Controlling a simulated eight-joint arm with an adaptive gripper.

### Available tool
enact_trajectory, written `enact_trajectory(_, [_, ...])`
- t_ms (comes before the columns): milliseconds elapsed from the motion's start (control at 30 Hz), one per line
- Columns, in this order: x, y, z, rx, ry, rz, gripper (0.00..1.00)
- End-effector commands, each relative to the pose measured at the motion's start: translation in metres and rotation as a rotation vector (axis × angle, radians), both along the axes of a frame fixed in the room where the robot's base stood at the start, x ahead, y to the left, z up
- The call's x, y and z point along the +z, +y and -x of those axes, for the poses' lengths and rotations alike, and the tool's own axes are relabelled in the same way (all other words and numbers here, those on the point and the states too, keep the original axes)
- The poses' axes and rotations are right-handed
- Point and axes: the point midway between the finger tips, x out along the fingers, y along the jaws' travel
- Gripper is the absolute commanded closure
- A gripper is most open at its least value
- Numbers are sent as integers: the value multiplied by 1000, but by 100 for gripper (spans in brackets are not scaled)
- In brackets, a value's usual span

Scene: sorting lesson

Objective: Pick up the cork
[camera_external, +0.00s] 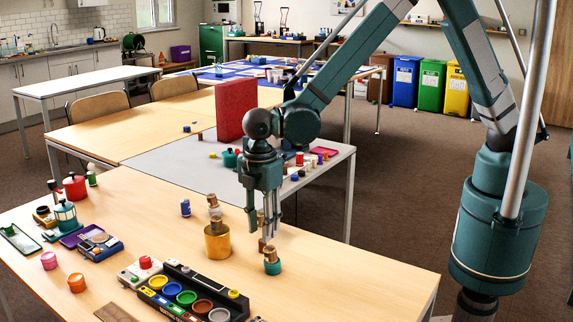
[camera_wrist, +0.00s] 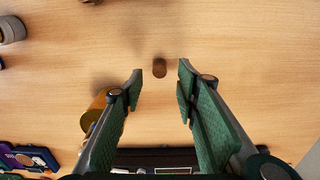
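In the wrist view a small brown cylinder, which looks like the cork (camera_wrist: 160,68), lies on the bare wooden table beyond and between my fingertips. My gripper (camera_wrist: 161,80) is open, with nothing between its green fingers. In the external view my gripper (camera_external: 268,234) points down low over the table, right of a golden cup (camera_external: 217,243). A small brown piece (camera_external: 262,246) shows partly behind the fingers; I cannot tell for sure that it is the same cork. A teal piece with a tan top (camera_external: 272,266) stands just below the fingertips in that view.
The golden cup also shows left of the fingers in the wrist view (camera_wrist: 96,110), with tan pieces stacked on it in the external view. A black sorting tray (camera_external: 190,294) with coloured cups lies at the front. A blue spool (camera_external: 185,208) stands behind. The table's right part is clear.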

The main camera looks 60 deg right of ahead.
Motion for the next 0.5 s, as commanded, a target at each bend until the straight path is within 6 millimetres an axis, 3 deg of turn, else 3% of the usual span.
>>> enact_trajectory(267, [-3, 0, 0, 0, 0, 0, 69])
enact_trajectory(500, [-26, -2, 0, 0, 0, 0, 69])
